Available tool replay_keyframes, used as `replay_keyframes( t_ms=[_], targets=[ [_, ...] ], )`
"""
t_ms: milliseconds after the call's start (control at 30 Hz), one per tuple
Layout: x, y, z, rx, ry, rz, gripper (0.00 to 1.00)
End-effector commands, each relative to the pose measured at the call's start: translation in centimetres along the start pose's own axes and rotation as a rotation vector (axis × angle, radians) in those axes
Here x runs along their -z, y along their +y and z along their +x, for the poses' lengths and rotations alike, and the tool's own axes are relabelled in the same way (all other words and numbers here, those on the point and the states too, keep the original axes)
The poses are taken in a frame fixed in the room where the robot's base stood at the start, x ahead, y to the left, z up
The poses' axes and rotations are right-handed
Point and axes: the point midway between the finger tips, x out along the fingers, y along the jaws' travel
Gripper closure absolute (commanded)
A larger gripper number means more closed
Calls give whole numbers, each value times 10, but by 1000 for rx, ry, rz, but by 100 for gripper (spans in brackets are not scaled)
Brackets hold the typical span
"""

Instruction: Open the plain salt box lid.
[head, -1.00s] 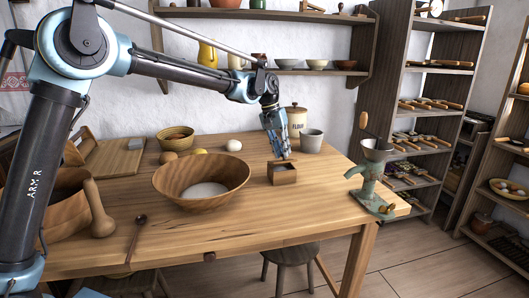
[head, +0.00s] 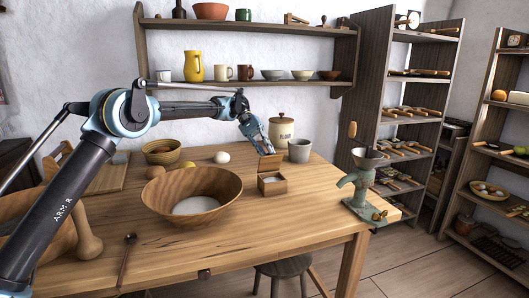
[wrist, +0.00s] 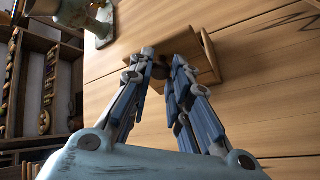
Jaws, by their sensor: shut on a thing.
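The plain salt box (head: 272,187) is a small wooden box on the table, right of the big bowl. Its lid (head: 273,162) stands raised at the back, and pale contents show inside. My gripper (head: 267,151) is at the lid's upper edge, behind and above the box. In the wrist view my gripper (wrist: 163,62) has its fingertips close together with a small dark piece between them, and the wooden box and lid (wrist: 208,55) lie just beyond. The fingers hide part of the lid, so the exact grip is partly hidden.
The big wooden bowl (head: 192,190) with white contents stands left of the box. The flour jar (head: 282,132) and grey cup (head: 299,150) stand close behind. A green grinder (head: 361,180) is at the table's right edge.

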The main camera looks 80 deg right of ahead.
Motion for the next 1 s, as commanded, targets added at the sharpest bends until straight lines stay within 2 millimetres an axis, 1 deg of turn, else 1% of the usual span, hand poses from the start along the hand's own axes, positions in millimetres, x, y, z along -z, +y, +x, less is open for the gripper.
replay_keyframes(
  t_ms=[200, 800, 833, 867, 900, 933, 1000],
  targets=[
    [6, -3, -3, -48, -52, -21, 100],
    [8, -3, -3, -69, -78, -28, 100],
    [8, -3, -2, -69, -78, -28, 80],
    [8, -3, -2, -69, -78, -28, 74],
    [8, -3, -2, -68, -78, -28, 65],
    [8, -3, -3, -69, -78, -28, 61],
    [8, -3, -3, -69, -78, -28, 61]
  ],
)
